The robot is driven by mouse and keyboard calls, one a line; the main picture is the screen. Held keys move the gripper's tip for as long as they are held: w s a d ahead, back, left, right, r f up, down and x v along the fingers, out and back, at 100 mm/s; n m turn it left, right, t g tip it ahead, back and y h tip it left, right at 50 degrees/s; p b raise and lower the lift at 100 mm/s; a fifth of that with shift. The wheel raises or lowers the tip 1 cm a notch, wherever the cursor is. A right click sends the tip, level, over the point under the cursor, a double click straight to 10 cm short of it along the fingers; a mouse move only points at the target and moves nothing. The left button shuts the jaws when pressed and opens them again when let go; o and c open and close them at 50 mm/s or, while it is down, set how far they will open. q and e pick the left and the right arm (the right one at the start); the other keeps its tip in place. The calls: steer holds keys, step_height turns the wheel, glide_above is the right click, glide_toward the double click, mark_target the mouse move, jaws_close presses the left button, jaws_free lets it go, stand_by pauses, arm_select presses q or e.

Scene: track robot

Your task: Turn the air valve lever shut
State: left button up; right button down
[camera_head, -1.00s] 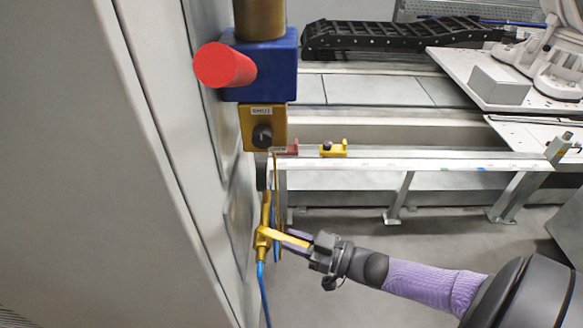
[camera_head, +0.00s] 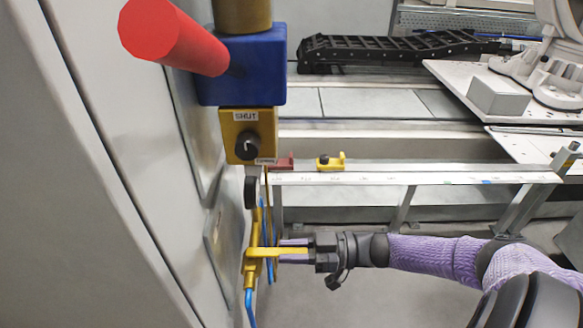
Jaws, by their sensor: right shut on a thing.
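The air valve (camera_head: 252,266) is a brass fitting on the side of the grey cabinet, with blue hoses at it. Its yellow lever (camera_head: 275,252) points right, out from the cabinet and roughly level in the picture. My right gripper (camera_head: 295,252) comes in from the right and is shut on the lever near its outer end. The fingers partly hide behind the lever. My left gripper is not in view.
The grey cabinet (camera_head: 80,200) fills the left. A metal rail (camera_head: 420,177) runs behind my right arm.

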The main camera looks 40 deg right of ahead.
steer(key=c, duration=0.5)
jaws_free()
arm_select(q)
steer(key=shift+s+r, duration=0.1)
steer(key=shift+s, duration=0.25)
arm_select(e)
steer(key=shift+s+d, duration=0.2)
steer(key=shift+d, duration=0.05)
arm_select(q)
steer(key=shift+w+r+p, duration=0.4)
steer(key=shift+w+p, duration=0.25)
arm_select(e)
steer(key=v, duration=0.9)
steer(key=shift+s+d, duration=0.1)
